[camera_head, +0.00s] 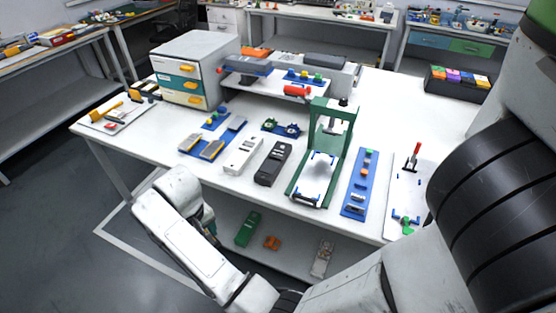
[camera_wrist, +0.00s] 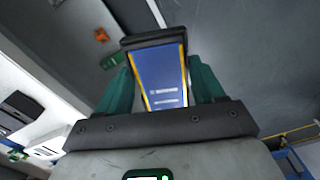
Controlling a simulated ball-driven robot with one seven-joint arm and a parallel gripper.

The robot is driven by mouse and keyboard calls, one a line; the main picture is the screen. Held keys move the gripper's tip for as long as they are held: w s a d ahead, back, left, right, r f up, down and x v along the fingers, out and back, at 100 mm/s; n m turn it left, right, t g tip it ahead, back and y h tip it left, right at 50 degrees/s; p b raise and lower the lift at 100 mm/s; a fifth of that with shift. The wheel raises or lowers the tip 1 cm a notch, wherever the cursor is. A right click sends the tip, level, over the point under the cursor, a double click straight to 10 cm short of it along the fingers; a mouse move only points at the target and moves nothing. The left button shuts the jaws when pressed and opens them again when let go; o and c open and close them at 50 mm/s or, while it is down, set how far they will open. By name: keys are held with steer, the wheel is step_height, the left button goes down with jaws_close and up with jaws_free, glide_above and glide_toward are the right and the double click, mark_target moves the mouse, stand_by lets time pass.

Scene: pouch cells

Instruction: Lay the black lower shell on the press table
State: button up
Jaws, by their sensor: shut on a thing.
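In the wrist view my gripper (camera_wrist: 161,88) has its green fingers on both sides of a flat piece with a blue face, white print, yellow side edges and a black far end (camera_wrist: 158,72). I cannot tell whether this is a shell or a cell. In the head view the gripper itself is hidden; my forearm is at the front left of the table. A black shell-like body (camera_head: 273,163) lies on the table beside a white one (camera_head: 242,155). Right of it stands the green press (camera_head: 343,135) with its white press table (camera_head: 313,186) and blue corner pieces; its surface looks empty.
Blue mats with grey cells (camera_head: 211,151) lie at the left, below a drawer cabinet (camera_head: 193,69). A blue strip with small parts (camera_head: 356,188) and a white board with a red-handled tool (camera_head: 413,157) lie right of the press. A lower shelf holds a green body (camera_head: 247,229).

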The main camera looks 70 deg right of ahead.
steer(key=s+d+r+m, duration=0.2)
steer(key=s+d+m, duration=0.15)
steer(key=d, duration=0.75)
steer(key=s+d+r+m+b, duration=0.1)
steer(key=s+d+r+m, duration=0.1)
steer(key=s+d+m, duration=0.3)
steer(key=s+d+r+m, duration=0.2)
steer(key=s+d+m, duration=0.4)
steer(key=s+d, duration=0.8)
steer(key=shift+s+b, duration=0.35)
steer(key=shift+s, duration=0.25)
steer(key=shift+r+p, duration=0.1)
steer(key=shift+p, duration=0.45)
steer(key=shift+f+b, duration=1.5)
steer(key=shift+f, duration=1.5)
steer(key=shift+w, duration=0.1)
steer(key=shift+p, duration=1.15)
